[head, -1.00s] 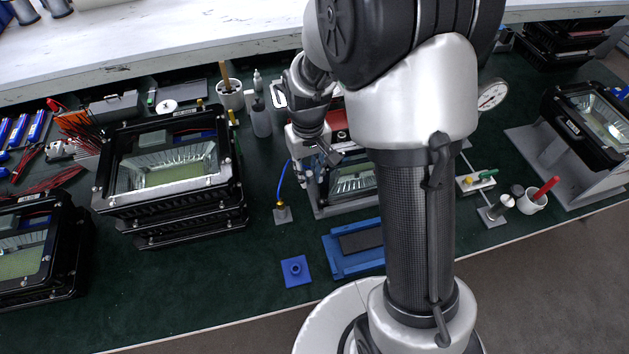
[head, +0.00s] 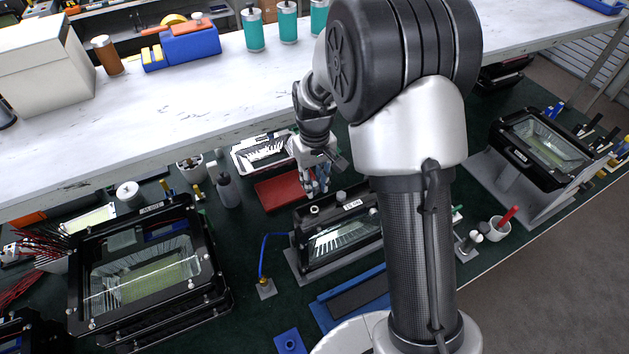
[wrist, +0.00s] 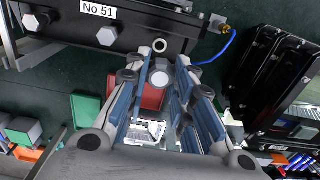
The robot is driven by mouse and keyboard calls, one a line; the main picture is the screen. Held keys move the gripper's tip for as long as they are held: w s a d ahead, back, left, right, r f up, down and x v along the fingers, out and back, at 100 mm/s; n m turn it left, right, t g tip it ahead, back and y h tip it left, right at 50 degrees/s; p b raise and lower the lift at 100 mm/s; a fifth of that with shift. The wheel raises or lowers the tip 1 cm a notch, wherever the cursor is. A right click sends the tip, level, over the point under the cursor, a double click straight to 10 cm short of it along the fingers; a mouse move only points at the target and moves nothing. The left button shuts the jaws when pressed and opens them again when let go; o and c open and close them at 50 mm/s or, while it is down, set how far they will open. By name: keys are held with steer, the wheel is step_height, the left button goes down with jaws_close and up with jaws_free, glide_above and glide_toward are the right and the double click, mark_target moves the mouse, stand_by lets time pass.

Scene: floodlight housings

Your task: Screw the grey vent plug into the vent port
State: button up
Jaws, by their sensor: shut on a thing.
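The black floodlight housing (head: 343,236) with a glass front sits on a grey stand in the middle of the head view. Its top carries the vent port, a pale ring (head: 314,209), near the blue hose end. In the wrist view the port (wrist: 160,45) shows on the housing marked No 51 (wrist: 65,32), just beyond the fingertips. My gripper (head: 318,188) is above and behind the housing's top edge. In the wrist view my gripper (wrist: 162,70) is shut on the grey vent plug (wrist: 160,79), seen nearly end-on. The plug is apart from the port.
A knob (head: 341,195) stands on the housing top beside the port. A red tray (head: 283,191) lies behind the housing, and a blue fixture (head: 350,298) in front. Stacked housings (head: 150,270) stand left. A white shelf (head: 200,105) runs behind.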

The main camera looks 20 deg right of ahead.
mark_target(315, 184)
steer(key=shift+f, duration=0.15)
steer(key=shift+f+b, duration=2.05)
steer(key=shift+f, duration=0.75)
steer(key=shift+f+b, duration=1.1)
steer(key=shift+f, duration=0.35)
steer(key=o, duration=1)
steer(key=shift+c, duration=0.2)
steer(key=shift+r, duration=0.1)
step_height(315, 184, up, 12)
steer(key=shift+f, duration=0.1)
